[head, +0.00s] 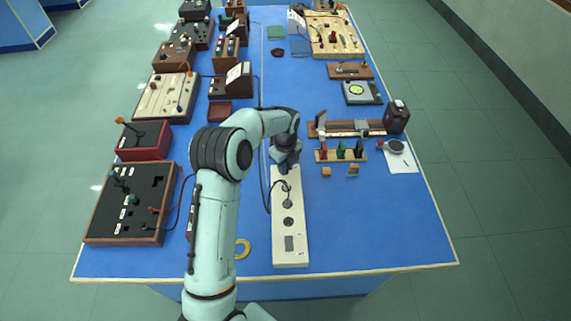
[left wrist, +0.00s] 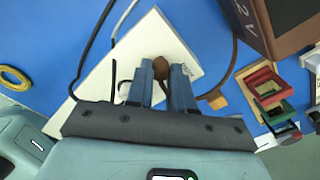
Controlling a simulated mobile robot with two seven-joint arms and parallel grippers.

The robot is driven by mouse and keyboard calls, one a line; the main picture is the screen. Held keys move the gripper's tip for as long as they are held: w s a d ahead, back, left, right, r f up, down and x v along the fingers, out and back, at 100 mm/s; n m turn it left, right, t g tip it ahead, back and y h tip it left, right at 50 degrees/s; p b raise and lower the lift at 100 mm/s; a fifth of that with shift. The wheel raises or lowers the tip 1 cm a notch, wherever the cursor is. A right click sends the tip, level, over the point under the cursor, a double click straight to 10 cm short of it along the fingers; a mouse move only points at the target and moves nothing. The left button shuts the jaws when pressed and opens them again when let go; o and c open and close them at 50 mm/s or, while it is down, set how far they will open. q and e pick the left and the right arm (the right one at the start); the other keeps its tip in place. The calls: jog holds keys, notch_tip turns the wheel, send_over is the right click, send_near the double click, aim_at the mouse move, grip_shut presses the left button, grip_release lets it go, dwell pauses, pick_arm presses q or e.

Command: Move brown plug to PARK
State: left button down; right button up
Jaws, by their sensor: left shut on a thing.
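My left gripper (head: 287,163) is over the far end of a long white socket panel (head: 291,255) in the head view. In the left wrist view, the gripper (left wrist: 162,68) is shut on the brown plug (left wrist: 177,48), which shows at and beyond the fingertips, above the white panel (left wrist: 128,58). The fingers hide part of the plug, and I cannot tell whether it is seated in a socket. The panel's dark round sockets and one square one run toward the near end. Its small labels are unreadable. My right gripper is not in view.
A black cable (head: 267,190) loops beside the panel. A yellow ring (head: 243,249) lies to its left. Right of it are small orange blocks (head: 326,172) and a rack (head: 341,155) with coloured pieces. Instrument boxes line the left. The blue bench's near right (head: 370,225) is clear.

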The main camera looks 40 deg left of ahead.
pick_arm(q)
jog(key=c, duration=0.9)
grip_release()
jog(key=shift+r, duration=0.1)
notch_tip(320, 180, up, 13)
jog(key=shift+r+p, duration=0.15)
jog(key=shift+p, duration=0.35)
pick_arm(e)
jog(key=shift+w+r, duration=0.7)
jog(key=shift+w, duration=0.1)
